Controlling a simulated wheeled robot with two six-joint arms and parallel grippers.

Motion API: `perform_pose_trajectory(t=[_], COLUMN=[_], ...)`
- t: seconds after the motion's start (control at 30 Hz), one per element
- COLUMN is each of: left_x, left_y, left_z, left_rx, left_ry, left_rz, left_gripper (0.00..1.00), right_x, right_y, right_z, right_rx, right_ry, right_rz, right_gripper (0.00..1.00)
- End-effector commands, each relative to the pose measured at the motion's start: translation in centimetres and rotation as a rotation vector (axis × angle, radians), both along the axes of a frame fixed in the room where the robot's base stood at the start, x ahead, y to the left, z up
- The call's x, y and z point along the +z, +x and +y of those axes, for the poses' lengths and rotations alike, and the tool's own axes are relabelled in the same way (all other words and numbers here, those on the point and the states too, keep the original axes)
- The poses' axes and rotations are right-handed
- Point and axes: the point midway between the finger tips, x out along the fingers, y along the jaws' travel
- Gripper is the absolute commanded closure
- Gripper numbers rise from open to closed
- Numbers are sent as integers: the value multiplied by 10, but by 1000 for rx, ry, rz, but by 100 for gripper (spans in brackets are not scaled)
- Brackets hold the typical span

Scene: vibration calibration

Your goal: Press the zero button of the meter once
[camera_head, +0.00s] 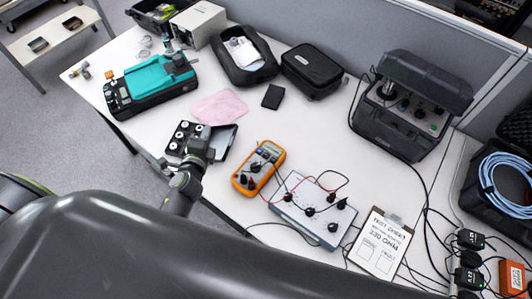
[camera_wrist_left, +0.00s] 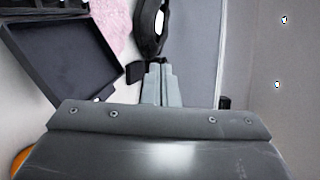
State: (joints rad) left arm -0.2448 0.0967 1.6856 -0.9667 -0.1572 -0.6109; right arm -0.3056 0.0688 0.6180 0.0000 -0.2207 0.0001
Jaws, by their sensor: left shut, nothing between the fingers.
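An orange multimeter (camera_head: 258,168) with a screen and dark knobs lies on the white table, just right of my left arm. I cannot make out a zero button. Part of an orange thing, likely the meter, shows at the lower left edge of the left wrist view (camera_wrist_left: 18,162). My left gripper (camera_head: 204,134) is above the open black case, left of the meter and apart from it. In the left wrist view its fingers (camera_wrist_left: 158,84) are shut together and empty. My right gripper is not in view.
The open black case (camera_head: 226,143) lies near the table's front edge, by a pink cloth (camera_head: 219,107). A teal device (camera_head: 150,84) stands left. A grey box with wires (camera_head: 312,208) and a clipboard (camera_head: 380,241) lie right of the meter.

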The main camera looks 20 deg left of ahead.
Motion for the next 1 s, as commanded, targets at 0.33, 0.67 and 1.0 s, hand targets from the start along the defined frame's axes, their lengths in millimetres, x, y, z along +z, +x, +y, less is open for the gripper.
perform_pose_trajectory(t=[0.33, 0.67, 1.0], left_x=[66, 61, 24], left_y=[46, 53, 46], left_z=[-89, -159, -169], left_rx=[-491, -943, -1406], left_ry=[758, 1479, 2073], left_rz=[-202, -319, -333], left_gripper=[100, 100, 100], right_x=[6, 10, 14], right_y=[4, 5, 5], right_z=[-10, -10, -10], right_rx=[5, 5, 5], right_ry=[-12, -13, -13], right_rz=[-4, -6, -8], right_gripper=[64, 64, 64])
